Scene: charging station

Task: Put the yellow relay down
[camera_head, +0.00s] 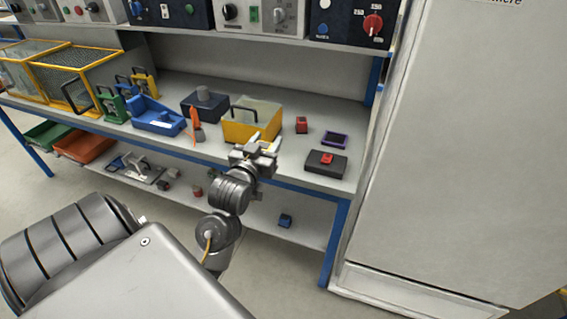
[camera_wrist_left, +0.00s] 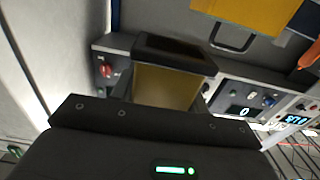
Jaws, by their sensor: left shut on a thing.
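My left gripper (camera_head: 266,146) is above the front edge of the bench, in front of the yellow box with a dark handle (camera_head: 236,131). In the left wrist view a yellow relay (camera_wrist_left: 166,86) with a dark end sits between its jaws, and the gripper is shut on it. In the head view I cannot make out the relay, and the gripper hides part of the yellow box. I cannot tell whether the relay touches anything beyond the jaws. My right gripper is not in view.
On the bench (camera_head: 286,163) stand a red block (camera_head: 302,125), a purple frame (camera_head: 334,140) and a black box (camera_head: 321,168) with a red piece on top. A blue bin (camera_head: 158,118) and an orange item (camera_head: 193,120) are left. A tall grey cabinet (camera_head: 460,150) bounds the right.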

